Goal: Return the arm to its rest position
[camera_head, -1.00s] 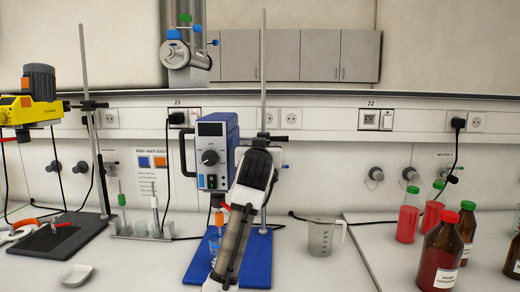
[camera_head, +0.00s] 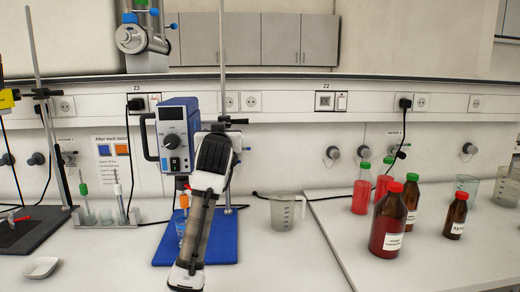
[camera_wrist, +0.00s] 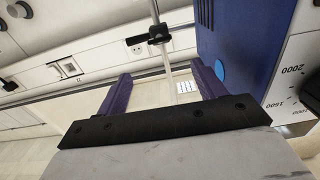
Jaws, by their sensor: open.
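My arm (camera_head: 207,205) rises in front of the blue stirrer in the camera_head view, its dark-capped joint near the stand's rod. My gripper (camera_wrist: 160,88) shows in the wrist view as two purple fingers set wide apart, with nothing between them. It is open and empty. I cannot make out the fingers in the camera_head view. The blue stirrer (camera_head: 177,133) stands on a blue base plate (camera_head: 222,246). A blue body with a number scale (camera_wrist: 240,60) fills the right of the wrist view, close beside the right finger.
A small beaker (camera_head: 181,226) stands on the blue plate, partly behind my arm. A clear measuring jug (camera_head: 284,213) is right of it. Red-capped brown bottles (camera_head: 389,222) and green-capped red bottles (camera_head: 362,190) stand farther right. A white dish (camera_head: 40,267) lies at left. The front bench centre is clear.

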